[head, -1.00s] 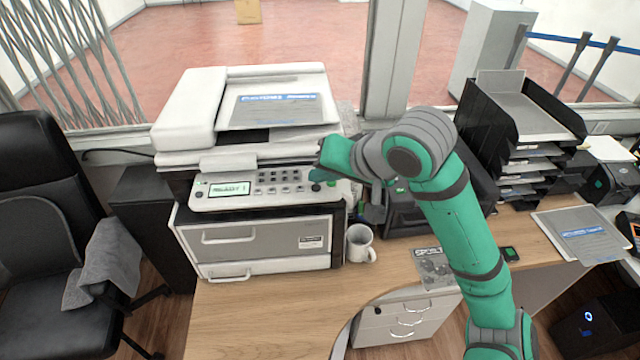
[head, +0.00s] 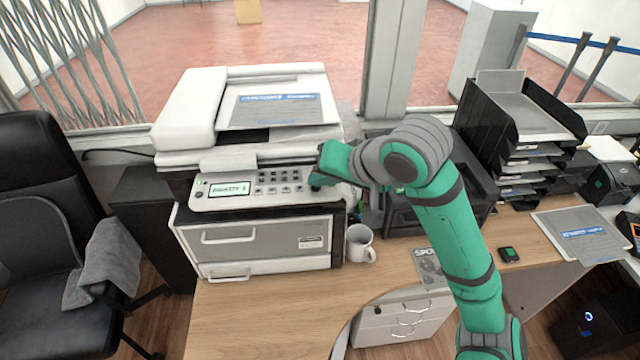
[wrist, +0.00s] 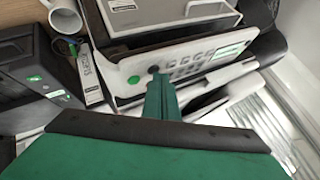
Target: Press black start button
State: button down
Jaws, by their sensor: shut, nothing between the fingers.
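The white printer (head: 185,125) stands on the desk with its control panel (head: 215,201) facing me. The panel has a lit display (head: 229,189) and several grey keys. In the wrist view the black start button (wrist: 153,69) shows at the panel's end, beside a green button (wrist: 133,79). My gripper (head: 316,184) is at the right end of the panel and hides the buttons there in the head view. In the wrist view my gripper (wrist: 160,80) is shut and empty, its tips right by the black button. I cannot tell whether they touch it.
A white mug (head: 359,244) stands right of the printer. A black machine (head: 440,215) is behind my arm, with black stacked trays (head: 525,120) further right. Desk space in front of the printer is clear. A black chair (head: 45,200) is at left.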

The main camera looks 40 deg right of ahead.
aim_at(320, 192)
dwell(0.3)
jog(key=shift+r, duration=0.6)
notch_tip(320, 192, up, 6)
dwell(0.6)
dwell(0.7)
